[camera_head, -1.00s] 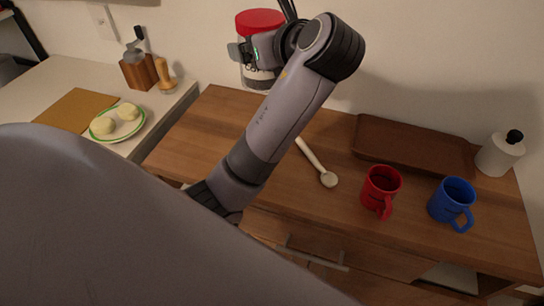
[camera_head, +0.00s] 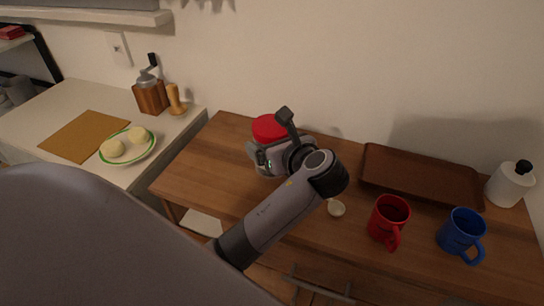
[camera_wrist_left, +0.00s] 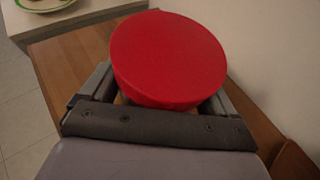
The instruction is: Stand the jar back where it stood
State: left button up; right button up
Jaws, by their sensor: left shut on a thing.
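The jar (camera_head: 268,129) has a red lid and is over the left part of the wooden counter, near the wall, in the head view. My left gripper (camera_head: 266,160) is shut on it, with the hand in front of most of the jar's body. In the left wrist view the round red lid of the jar (camera_wrist_left: 168,58) fills the middle, between the two fingers of my left gripper (camera_wrist_left: 160,103). The jar's base is hidden, so I cannot tell whether it touches the counter. My right gripper is not in view.
A plate (camera_head: 128,147), cutting board (camera_head: 84,136) and grinder (camera_head: 150,95) are on the left counter.

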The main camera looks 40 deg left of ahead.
aim_at(261, 171)
pick_arm(q)
jog(key=shift+f, duration=2)
jog(key=o, duration=1.2)
jog(key=shift+f, duration=0.2)
jog(key=shift+r, duration=0.15)
